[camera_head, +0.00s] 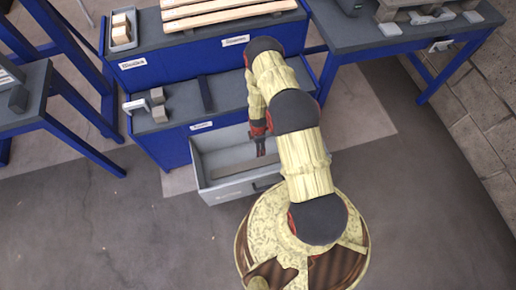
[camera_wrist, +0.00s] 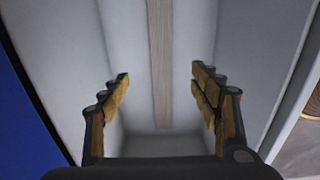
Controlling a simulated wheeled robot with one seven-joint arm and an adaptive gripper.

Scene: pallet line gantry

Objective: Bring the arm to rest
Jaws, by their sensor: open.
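My arm reaches forward from my base in the head view and bends down over an open grey drawer (camera_head: 210,192). My gripper (camera_head: 261,150) points down into or just above the drawer; I cannot tell its exact height. In the wrist view my gripper (camera_wrist: 160,85) is open, with its two fingers apart and nothing between them. A long wooden strip (camera_wrist: 160,60) lies along the drawer floor beyond the fingers. The strip (camera_head: 232,168) also shows in the drawer in the head view. Part of the drawer is hidden behind my arm.
A blue cabinet (camera_head: 170,148) stands behind the drawer, with small blocks (camera_head: 158,105) and a dark bar (camera_head: 205,93) on its top. Wooden slats (camera_head: 215,12) lie on the higher unit behind. Blue-legged tables stand left and right (camera_head: 360,35). Floor to the right is clear.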

